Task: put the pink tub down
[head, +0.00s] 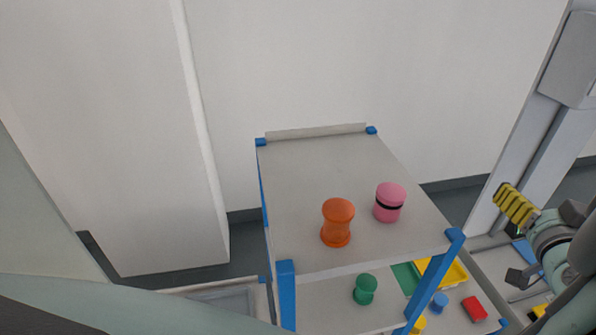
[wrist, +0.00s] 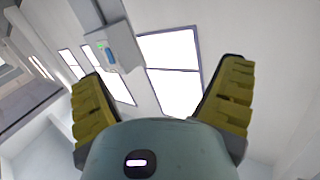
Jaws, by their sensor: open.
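The pink tub (head: 390,202) stands upright on the top shelf of a grey cart with blue corner posts, toward its right side. It has a black band around it. In the head view my gripper (head: 515,204), with yellow ridged fingers, is to the right of the cart, well apart from the tub. In the wrist view my gripper (wrist: 168,100) has its two fingers spread wide with nothing between them.
An orange spool-shaped object (head: 337,222) stands just left of the tub. The back and left of the top shelf (head: 315,170) are clear. The lower shelf holds a green spool (head: 365,289), a yellow tray (head: 452,277), a blue piece (head: 439,302) and a red block (head: 474,308).

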